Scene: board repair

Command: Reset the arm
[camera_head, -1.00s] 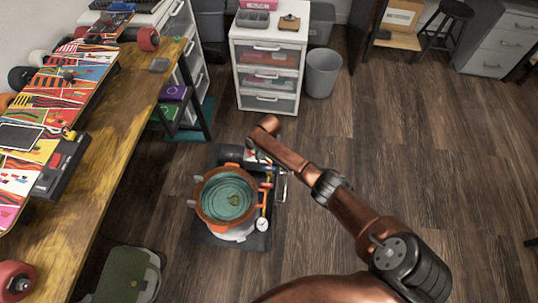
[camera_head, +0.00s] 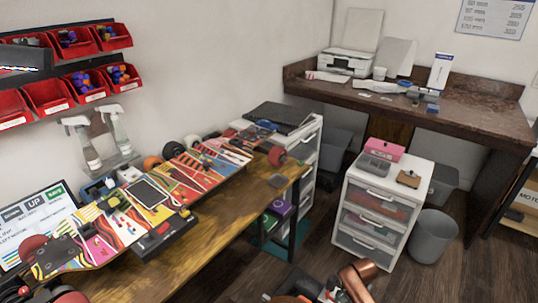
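A copper-coloured link of my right arm (camera_head: 357,281) shows at the bottom edge of the head view, right of centre. It stands over the floor beyond the end of the wooden workbench (camera_head: 235,228) and in front of the white drawer unit (camera_head: 347,229). The rest of this arm is cut off by the frame, and I make out no fingers.
A colourful skateboard deck (camera_head: 187,183) with wheels lies along the workbench. Spray bottles (camera_head: 82,146) and red wall bins (camera_head: 49,97) are at the left. A grey bin (camera_head: 432,236) stands right of the drawers. A dark desk (camera_head: 470,110) is behind.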

